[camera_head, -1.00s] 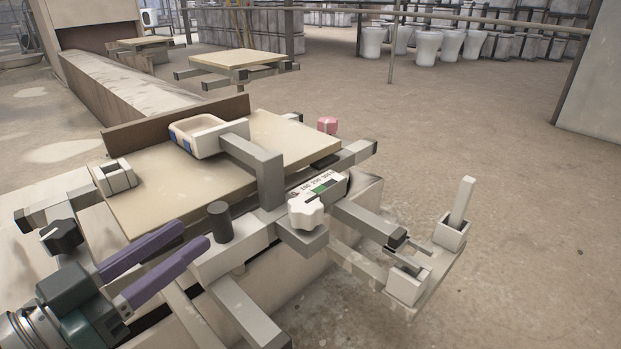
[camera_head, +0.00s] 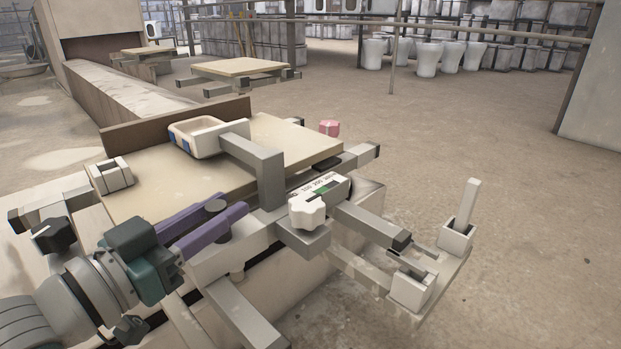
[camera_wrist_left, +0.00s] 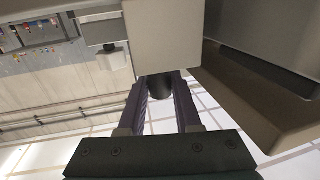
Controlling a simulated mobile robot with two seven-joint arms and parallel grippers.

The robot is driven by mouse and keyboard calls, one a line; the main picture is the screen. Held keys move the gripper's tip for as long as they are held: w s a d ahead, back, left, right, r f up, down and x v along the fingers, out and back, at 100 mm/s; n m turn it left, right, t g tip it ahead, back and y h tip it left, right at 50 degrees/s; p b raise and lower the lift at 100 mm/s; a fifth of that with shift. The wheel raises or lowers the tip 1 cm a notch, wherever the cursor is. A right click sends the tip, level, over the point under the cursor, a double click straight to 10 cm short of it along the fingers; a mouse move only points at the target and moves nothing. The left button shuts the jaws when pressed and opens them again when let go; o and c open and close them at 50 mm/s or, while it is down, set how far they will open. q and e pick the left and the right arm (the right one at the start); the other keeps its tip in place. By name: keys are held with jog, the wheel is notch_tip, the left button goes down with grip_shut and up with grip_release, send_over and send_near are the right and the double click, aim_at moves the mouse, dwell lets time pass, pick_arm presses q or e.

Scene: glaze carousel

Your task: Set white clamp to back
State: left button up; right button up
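A white lobed knob (camera_head: 308,211), which looks like the white clamp, sits on a grey block at the front edge of the work table, beside a scale plate (camera_head: 320,187) with numbers and a green mark. My left gripper (camera_head: 230,212) has its two purple fingers on either side of a short dark round post (camera_head: 215,206), left of the white knob. In the left wrist view the post (camera_wrist_left: 160,88) stands between the fingertips; the fingers look apart, and contact is unclear. My right gripper is not in view.
A beige board (camera_head: 170,192) carries a white basin-like piece (camera_head: 196,140) under a grey bent arm (camera_head: 262,160). A black knob (camera_head: 54,236) is at left, a pink knob (camera_head: 329,128) behind. White holders (camera_head: 412,288) stand at front right. Floor at right is clear.

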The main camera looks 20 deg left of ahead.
pick_arm(q)
grip_shut()
jog(key=shift+d, duration=0.1)
dwell(0.9)
jog(key=s+d+p, duration=0.4)
jog(key=d, duration=0.6)
jog(key=shift+s+d, duration=0.2)
jog(key=shift+o, duration=1.7)
grip_release()
jog(key=shift+o, duration=0.8)
jog(key=shift+s+d, duration=0.1)
jog(key=shift+d, duration=0.1)
